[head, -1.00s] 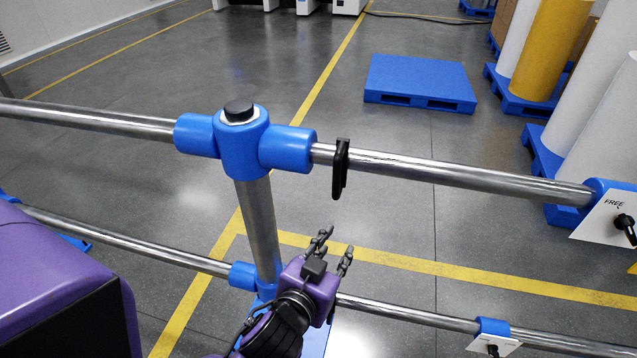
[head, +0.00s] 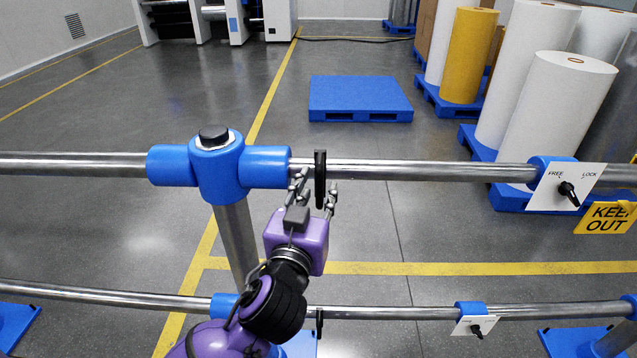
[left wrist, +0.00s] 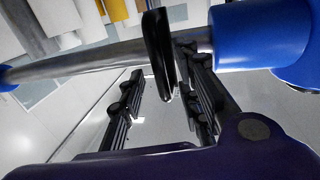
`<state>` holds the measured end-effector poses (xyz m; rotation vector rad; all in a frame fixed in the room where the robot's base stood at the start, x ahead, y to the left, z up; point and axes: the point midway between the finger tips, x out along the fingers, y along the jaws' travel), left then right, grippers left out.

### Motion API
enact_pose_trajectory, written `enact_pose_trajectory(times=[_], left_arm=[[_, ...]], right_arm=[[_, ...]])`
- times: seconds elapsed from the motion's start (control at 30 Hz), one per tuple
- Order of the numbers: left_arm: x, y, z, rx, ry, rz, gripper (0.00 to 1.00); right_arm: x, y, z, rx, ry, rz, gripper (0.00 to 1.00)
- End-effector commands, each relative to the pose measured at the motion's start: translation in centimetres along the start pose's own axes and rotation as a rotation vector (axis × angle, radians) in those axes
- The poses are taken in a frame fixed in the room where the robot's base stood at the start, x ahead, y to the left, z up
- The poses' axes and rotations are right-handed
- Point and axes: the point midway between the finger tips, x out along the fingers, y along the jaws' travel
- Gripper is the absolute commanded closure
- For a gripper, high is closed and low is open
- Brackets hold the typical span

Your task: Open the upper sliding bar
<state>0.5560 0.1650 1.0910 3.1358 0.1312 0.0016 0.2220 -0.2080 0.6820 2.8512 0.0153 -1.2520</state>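The upper sliding bar (head: 430,171) is a shiny metal rail. It runs from the blue post joint (head: 216,168) to a blue holder at the right. A black upright handle (head: 320,178) is fixed on the bar just right of the joint. My left gripper (head: 314,190) is open, with one finger on each side of the handle. In the left wrist view the handle (left wrist: 158,48) hangs between the two spread fingers (left wrist: 163,100), with gaps visible beside it. I cannot tell whether any finger touches it. My right gripper is out of view.
A white plate (head: 560,200) marked FREE and LOCK carries a black knob (head: 568,191) at the bar's right end. A yellow KEEP OUT sign (head: 606,217) hangs beside it. A lower rail (head: 400,313) runs below. A blue pallet (head: 360,98) and paper rolls stand beyond the bar.

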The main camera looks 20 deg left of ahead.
Motion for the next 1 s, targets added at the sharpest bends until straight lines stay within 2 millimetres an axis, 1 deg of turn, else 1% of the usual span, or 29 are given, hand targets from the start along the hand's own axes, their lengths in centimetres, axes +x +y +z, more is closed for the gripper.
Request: enact_pose_trajectory(times=[0.03, 0.1, 0.2, 0.5, 0.57, 0.73, 0.77, 1.0], left_arm=[[0.8, 0.0, -0.2, 0.002, 0.003, 0.000, 0.69], [1.6, 0.0, -0.2, 0.002, 0.002, 0.000, 0.69], [2.3, 0.0, 0.0, 0.001, 0.001, -0.001, 0.69], [2.6, 0.0, 0.1, -0.001, -0.001, -0.001, 0.69], [2.6, 0.0, 0.1, -0.001, -0.001, 0.000, 0.76], [2.5, 0.0, 0.1, 0.000, -0.001, 0.000, 0.98], [2.5, 0.0, 0.1, 0.000, -0.001, 0.000, 1.00], [2.5, 0.0, 0.1, 0.002, -0.001, 0.001, 1.00]], right_arm=[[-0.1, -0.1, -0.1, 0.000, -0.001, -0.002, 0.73], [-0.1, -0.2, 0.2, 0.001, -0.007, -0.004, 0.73], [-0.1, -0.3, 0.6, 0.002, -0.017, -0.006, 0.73], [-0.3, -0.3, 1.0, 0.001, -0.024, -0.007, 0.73], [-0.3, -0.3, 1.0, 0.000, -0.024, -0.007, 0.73], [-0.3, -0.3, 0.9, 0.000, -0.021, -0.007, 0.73], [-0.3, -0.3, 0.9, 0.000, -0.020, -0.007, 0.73], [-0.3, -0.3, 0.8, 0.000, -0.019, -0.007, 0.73]])
